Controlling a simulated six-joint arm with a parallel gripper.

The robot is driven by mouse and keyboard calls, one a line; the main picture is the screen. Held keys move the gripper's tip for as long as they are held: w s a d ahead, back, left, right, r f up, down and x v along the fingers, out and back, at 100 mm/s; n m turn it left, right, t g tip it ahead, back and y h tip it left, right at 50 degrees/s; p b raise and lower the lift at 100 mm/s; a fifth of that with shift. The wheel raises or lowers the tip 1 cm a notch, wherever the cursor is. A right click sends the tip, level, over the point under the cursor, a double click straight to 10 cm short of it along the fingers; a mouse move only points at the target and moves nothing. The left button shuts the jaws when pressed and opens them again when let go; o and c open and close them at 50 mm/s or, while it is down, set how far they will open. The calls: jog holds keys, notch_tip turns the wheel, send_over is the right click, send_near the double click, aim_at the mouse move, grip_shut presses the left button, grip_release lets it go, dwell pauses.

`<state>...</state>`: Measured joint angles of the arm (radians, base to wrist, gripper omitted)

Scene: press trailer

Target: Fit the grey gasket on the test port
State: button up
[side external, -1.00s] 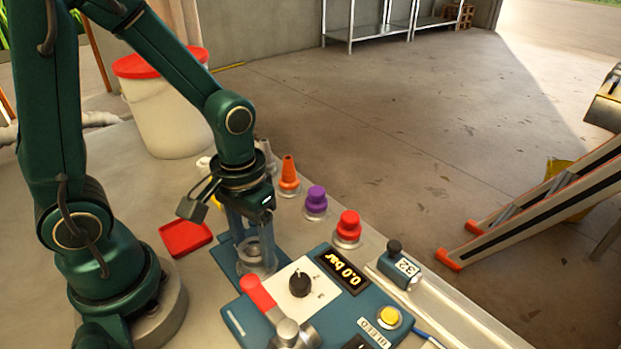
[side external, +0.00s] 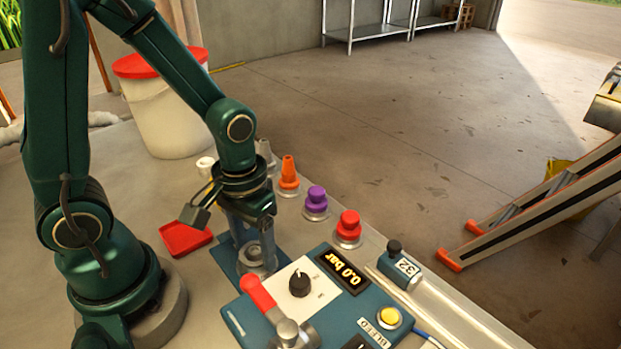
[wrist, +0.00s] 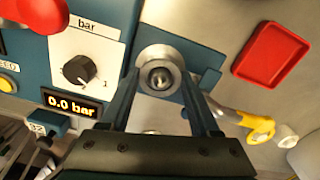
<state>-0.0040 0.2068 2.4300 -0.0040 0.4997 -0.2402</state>
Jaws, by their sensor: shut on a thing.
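In the side view my gripper (side external: 255,254) points straight down over the blue plate, its fingers closed around a grey ring, the grey gasket (side external: 246,254). In the wrist view the gasket (wrist: 160,54) sits between the fingertips of my gripper (wrist: 160,75). The port's round grey base (side external: 258,272) shows just below the fingers in the side view. The ring is around or directly over the port; how far down it sits, I cannot tell.
A blue panel beside the port carries a black knob (side external: 299,284), a 0.0 bar display (side external: 343,271), a red-handled lever (side external: 258,291) and a yellow button (side external: 389,316). Orange (side external: 289,175), purple (side external: 316,200) and red (side external: 348,226) fittings stand behind. A red tray (side external: 186,239) lies left.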

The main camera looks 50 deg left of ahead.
jog(key=shift+f, duration=0.1)
jog(key=o, duration=0.5)
jog(key=shift+o, duration=0.2)
notch_tip(320, 180, up, 2)
notch_tip(320, 180, up, 9)
dwell(0.8)
notch_tip(320, 180, up, 9)
dwell(0.9)
